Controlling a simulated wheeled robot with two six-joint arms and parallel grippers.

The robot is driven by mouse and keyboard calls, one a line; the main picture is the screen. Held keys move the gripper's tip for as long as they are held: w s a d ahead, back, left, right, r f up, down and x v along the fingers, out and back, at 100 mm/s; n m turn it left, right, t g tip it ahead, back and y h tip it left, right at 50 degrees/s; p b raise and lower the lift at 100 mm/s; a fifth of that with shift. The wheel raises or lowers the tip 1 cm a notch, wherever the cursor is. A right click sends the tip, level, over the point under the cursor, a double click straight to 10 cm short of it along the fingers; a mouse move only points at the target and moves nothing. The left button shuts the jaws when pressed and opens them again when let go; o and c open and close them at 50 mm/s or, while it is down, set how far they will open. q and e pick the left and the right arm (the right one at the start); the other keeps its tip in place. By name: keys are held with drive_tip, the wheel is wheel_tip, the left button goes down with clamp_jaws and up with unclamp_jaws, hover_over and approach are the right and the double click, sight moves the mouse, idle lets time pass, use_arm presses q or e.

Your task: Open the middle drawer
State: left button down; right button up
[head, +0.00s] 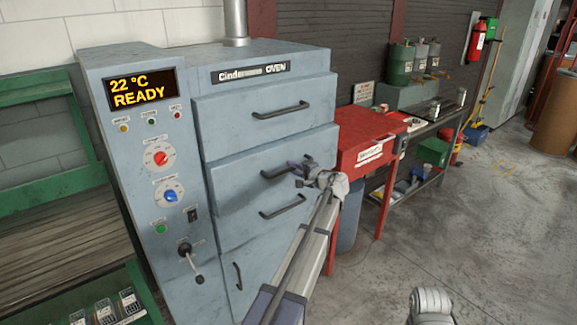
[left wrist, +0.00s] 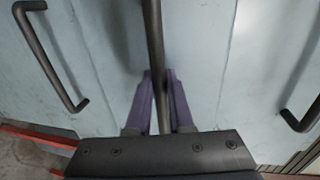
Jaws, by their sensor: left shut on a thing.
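The blue-grey oven (head: 222,200) stands at the left of centre in the head view, with a stack of drawers on its front. The middle drawer (head: 232,182) has a dark bar handle (head: 272,174) and looks about level with the fronts around it. My left gripper (head: 301,168) is at the right part of that handle. In the left wrist view its purple fingers (left wrist: 160,98) are shut on the handle (left wrist: 154,45), one on each side of the bar.
The top drawer (head: 240,115) has its own handle above, and another handle (head: 282,206) is just below. A red cabinet (head: 365,140) stands close to the oven's right. A green-framed bench (head: 50,185) is at the left. The concrete floor (head: 480,220) at the right is largely clear.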

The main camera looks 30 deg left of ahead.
use_arm(q)
drive_tip(key=f+v, duration=0.3)
drive_tip(key=v, duration=1.1)
drive_tip(key=d+f+v, duration=0.1)
drive_tip(key=f+v, duration=0.2)
drive_tip(key=v, duration=1.1)
drive_tip(key=shift+s+d, duration=0.15)
drive_tip(key=shift+s, duration=0.3)
drive_tip(key=c, duration=0.8)
unclamp_jaws()
